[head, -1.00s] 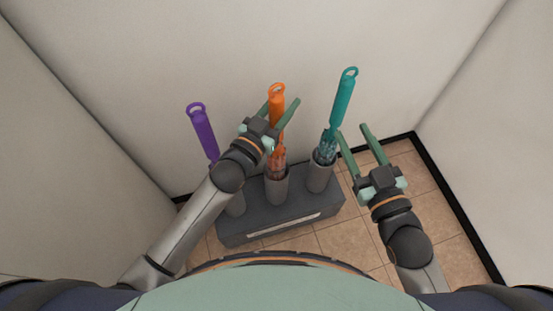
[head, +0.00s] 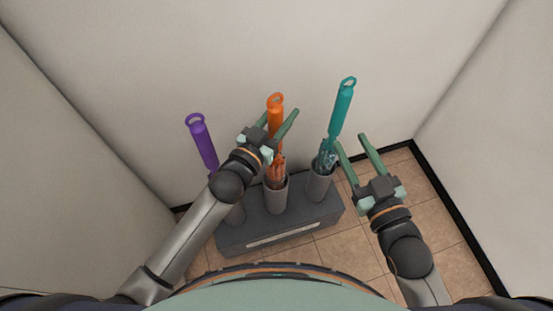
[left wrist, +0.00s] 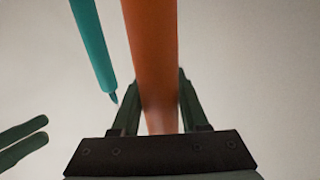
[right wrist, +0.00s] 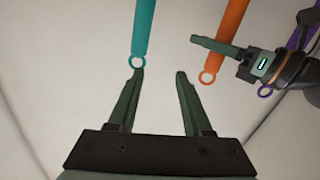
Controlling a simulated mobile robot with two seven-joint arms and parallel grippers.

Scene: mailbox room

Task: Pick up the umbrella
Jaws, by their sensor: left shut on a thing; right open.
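An orange umbrella (head: 276,110) stands handle up in the middle cup of a dark stand (head: 235,241). My left gripper (head: 280,115) is shut on its shaft below the ringed handle. In the left wrist view the orange umbrella (left wrist: 152,60) runs between the fingers. Its lower end is hidden in the cup. A purple umbrella (head: 203,143) stands to the left, its lower part hidden behind my left arm. A teal umbrella (head: 341,108) stands in the right cup. My right gripper (head: 350,141) is open and empty to the right of the teal umbrella.
Pale walls close in behind and on both sides of the stand. The tiled floor (head: 345,248) is bare in front and to the right. In the right wrist view the teal umbrella's ring (right wrist: 138,62) shows near a fingertip of my right gripper.

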